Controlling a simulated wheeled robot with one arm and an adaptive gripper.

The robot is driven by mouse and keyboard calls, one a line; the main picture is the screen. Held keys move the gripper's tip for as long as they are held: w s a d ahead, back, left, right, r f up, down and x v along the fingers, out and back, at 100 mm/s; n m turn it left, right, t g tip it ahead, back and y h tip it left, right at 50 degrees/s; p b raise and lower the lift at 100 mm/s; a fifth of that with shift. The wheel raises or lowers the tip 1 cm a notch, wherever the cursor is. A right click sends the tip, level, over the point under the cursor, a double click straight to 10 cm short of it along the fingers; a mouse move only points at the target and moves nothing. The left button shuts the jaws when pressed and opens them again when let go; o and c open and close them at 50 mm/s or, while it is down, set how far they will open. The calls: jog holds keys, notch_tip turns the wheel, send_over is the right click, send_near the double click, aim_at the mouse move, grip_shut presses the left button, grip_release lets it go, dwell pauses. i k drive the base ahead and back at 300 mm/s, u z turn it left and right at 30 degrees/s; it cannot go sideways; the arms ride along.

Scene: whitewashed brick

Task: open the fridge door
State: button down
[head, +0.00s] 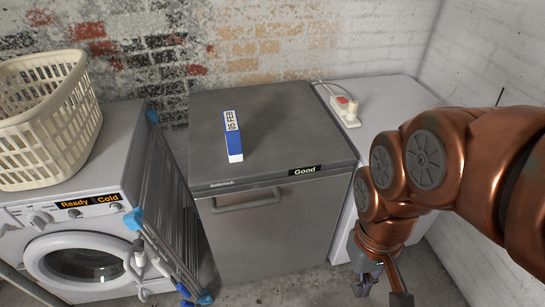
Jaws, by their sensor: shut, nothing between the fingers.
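The grey fridge (275,245) stands in the middle of the head view, with a small "Good" display at the right of its front top edge. Its door looks shut, flush with the body. A grey bar handle (246,204) runs across the upper left of the door. My gripper (382,291) hangs low at the right, in front of the white cabinet and to the right of the fridge door. It is apart from the handle and shut on nothing.
A folded drying rack (167,210) leans between the fridge and a washing machine (82,262) at left. A cream laundry basket (45,120) sits on the washer. A blue-and-white date block (233,136) lies on the fridge. A white cabinet (385,97) with a power strip (345,108) stands right.

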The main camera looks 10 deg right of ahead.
aim_at(278, 226)
jog(key=u, duration=0.05)
jog(key=k, duration=0.5)
jog(key=u, duration=1.8)
jog(key=i, duration=0.5)
jog(key=z, duration=0.9)
